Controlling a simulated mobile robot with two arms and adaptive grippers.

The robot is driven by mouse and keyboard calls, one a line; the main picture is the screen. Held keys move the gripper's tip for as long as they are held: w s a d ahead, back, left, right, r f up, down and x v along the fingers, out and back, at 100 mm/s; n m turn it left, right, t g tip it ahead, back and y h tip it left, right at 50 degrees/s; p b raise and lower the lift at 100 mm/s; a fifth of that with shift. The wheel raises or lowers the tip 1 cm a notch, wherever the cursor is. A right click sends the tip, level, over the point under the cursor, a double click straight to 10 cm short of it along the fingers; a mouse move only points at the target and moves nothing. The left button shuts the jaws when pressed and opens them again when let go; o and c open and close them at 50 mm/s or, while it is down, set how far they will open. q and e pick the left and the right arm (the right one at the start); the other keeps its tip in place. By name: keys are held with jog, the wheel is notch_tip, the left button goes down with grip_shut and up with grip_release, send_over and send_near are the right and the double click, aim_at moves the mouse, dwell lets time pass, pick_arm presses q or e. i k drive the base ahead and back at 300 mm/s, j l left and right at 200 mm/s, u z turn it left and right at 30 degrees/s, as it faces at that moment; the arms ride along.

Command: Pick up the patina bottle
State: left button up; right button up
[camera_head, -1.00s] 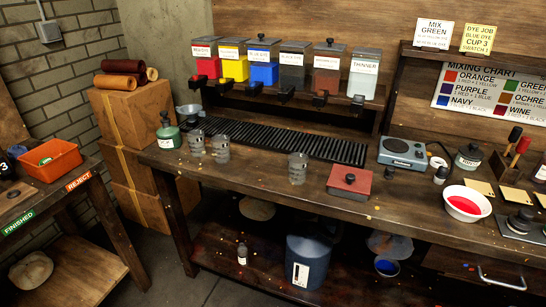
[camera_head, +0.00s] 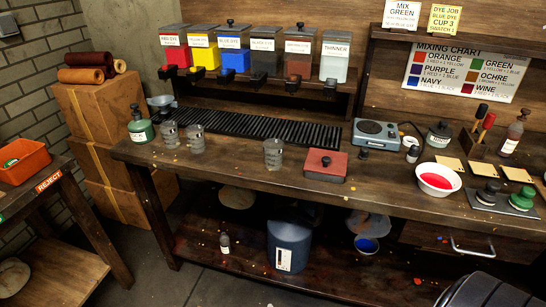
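Several bottles and jars are in the head view, and I cannot read which one is the patina bottle. A green bottle (camera_head: 140,127) with a dark cap and pale label stands upright at the left end of the workbench. A brown bottle (camera_head: 513,136) with a dark top and pale label stands upright at the back right of the bench. A dark jar (camera_head: 438,134) with a label stands behind the red bowl. A small dark bottle (camera_head: 225,243) stands on the lower shelf. Neither gripper is in view.
On the workbench (camera_head: 230,165) are clear cups (camera_head: 273,154), a red lidded box (camera_head: 325,165), a scale (camera_head: 375,135), a bowl of red liquid (camera_head: 438,180) and stamps on a plate (camera_head: 488,195). Dye dispensers (camera_head: 234,54) line the back. A side table with an orange bin (camera_head: 22,160) stands left.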

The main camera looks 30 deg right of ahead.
aim_at(226, 248)
jog(key=z, duration=0.3)
jog(key=i+j+z, duration=0.15)
jog(key=z, duration=0.2)
jog(key=i+j+z, duration=0.15)
jog(key=j+z, duration=0.45)
jog(key=z, duration=0.15)
jog(key=i+j, duration=0.05)
